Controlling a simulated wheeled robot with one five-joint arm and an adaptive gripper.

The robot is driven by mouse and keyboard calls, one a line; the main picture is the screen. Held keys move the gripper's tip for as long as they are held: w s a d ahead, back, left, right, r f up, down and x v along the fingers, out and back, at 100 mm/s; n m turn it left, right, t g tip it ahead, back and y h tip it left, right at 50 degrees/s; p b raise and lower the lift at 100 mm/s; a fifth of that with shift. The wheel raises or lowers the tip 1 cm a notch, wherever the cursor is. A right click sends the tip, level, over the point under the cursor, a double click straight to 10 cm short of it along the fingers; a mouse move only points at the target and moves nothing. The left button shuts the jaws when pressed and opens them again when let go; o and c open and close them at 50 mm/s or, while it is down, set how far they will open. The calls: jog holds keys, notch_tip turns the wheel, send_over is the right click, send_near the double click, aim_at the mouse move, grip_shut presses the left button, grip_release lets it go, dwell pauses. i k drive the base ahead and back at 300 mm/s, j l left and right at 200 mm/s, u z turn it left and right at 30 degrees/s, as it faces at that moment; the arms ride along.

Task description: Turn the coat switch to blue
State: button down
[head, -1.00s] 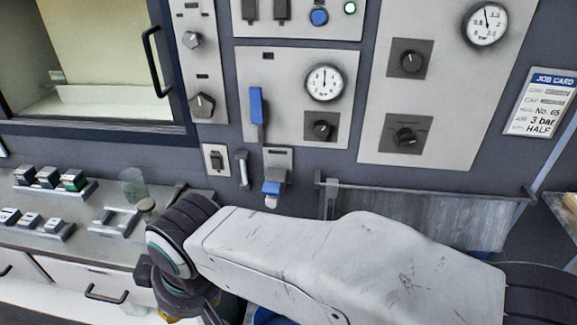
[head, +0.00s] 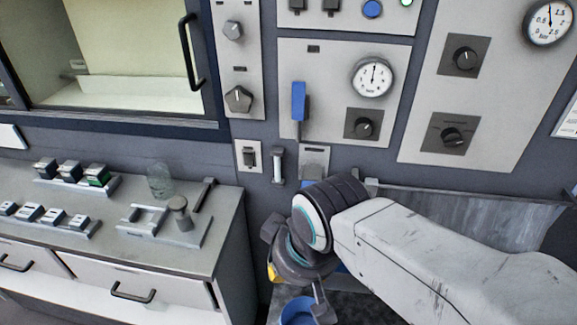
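Which control is the coat switch I cannot tell, as the labels are too small to read. Candidate knobs on the wall panels are a round knob (head: 233,31) and a faceted dark knob (head: 239,99) on the narrow left panel, a knob below the gauge (head: 363,125), and two black knobs on the right panel, upper (head: 466,59) and lower (head: 452,137). My gripper (head: 298,287) hangs low in front of the wall, below and apart from all these knobs. Its fingers are partly hidden by the wrist, so its opening is unclear.
A blue lever (head: 299,101) stands upright beside a gauge (head: 372,77). A bench (head: 130,235) with coloured blocks and a glass jar (head: 160,181) is at left. A grey trough (head: 480,207) lies behind my arm. A blue round object (head: 298,311) is below my gripper.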

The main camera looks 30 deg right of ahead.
aim_at(451, 137)
jog(key=z, duration=2.05)
